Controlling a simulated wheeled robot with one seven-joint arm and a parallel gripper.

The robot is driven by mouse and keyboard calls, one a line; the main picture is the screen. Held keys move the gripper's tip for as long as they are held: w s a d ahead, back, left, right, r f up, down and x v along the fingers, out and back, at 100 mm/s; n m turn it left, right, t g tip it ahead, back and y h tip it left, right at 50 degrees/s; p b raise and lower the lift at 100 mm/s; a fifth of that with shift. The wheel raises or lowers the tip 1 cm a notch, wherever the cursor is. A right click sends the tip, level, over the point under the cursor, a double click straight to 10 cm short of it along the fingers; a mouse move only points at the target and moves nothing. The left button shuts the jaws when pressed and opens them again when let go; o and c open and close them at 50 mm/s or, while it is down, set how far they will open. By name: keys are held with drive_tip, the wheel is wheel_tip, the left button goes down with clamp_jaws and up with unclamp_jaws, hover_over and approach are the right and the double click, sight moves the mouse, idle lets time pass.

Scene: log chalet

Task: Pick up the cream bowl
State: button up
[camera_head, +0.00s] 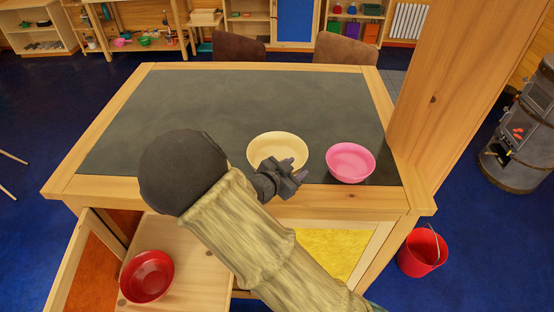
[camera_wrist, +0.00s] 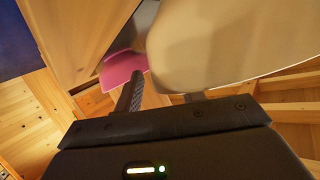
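The cream bowl (camera_head: 277,147) sits on the dark tabletop near its front edge. My gripper (camera_head: 294,168) is at the bowl's front right rim, with my forearm reaching in from below. In the wrist view the cream bowl (camera_wrist: 230,45) fills the upper right, very close. My gripper's fingers (camera_wrist: 160,95) stand apart there; the left finger is in plain view with a gap beside it, and the right one is mostly hidden by the bowl. I cannot tell whether a finger touches the bowl.
A pink bowl (camera_head: 350,162) stands just right of the cream bowl, and shows in the wrist view (camera_wrist: 122,66). A wooden post (camera_head: 432,95) rises at the table's right. A red bowl (camera_head: 147,276) sits lower left on a wooden surface. The tabletop's back (camera_head: 240,95) is clear.

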drive_tip(key=shift+s, duration=0.1)
drive_tip(key=c, duration=0.7)
drive_tip(key=shift+d, duration=0.1)
clamp_jaws()
drive_tip(key=shift+r, duration=0.15)
drive_tip(key=shift+a+r, duration=0.2)
drive_tip(key=shift+r, duration=0.35)
wheel_tip(320, 180, up, 9)
drive_tip(key=shift+f, duration=0.1)
drive_tip(key=shift+d, duration=0.1)
